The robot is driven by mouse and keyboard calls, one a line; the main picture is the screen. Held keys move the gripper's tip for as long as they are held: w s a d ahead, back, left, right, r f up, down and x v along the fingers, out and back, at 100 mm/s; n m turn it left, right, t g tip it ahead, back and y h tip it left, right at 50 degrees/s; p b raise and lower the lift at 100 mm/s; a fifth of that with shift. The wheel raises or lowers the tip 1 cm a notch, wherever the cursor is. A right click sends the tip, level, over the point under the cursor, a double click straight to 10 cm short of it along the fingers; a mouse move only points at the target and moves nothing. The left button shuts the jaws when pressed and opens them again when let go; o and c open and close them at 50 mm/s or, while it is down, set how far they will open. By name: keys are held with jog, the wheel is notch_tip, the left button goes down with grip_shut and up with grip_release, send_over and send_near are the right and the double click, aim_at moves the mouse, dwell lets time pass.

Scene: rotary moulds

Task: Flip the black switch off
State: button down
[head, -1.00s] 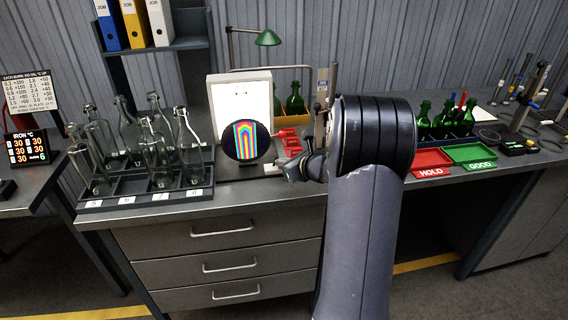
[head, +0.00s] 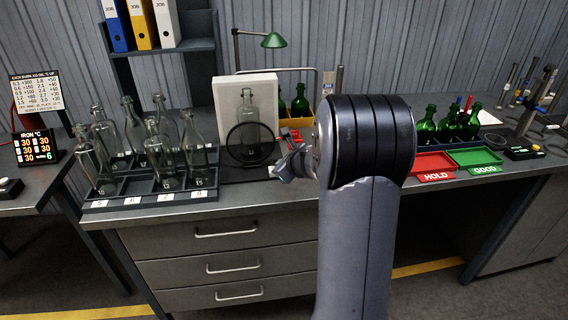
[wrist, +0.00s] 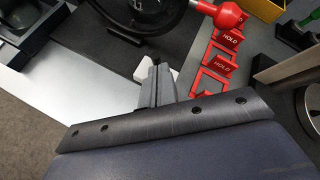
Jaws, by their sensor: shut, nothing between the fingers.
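My gripper (head: 284,168) is shut and empty, low at the bench's front, just right of the light box (head: 228,92). In the wrist view its fingertips (wrist: 157,64) are beside a small white piece (wrist: 147,68) at the dark mat's edge; I cannot tell whether they touch it. I cannot clearly make out the black switch; the fingers may hide it. The light box panel looks dull grey-white. A clear bottle (head: 247,108) stands before it, seen partly through a round dark-rimmed disc (head: 228,146).
A red stand with HOLD tags (wrist: 218,55) is close right of my fingers. Clear bottles (head: 160,150) stand in a rack at left. Red HOLD (head: 433,177) and green GOOD trays (head: 474,168) lie at right.

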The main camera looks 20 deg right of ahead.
jog(key=shift+r+p, duration=0.75)
jog(key=shift+r, duration=0.05)
jog(key=shift+d, duration=0.1)
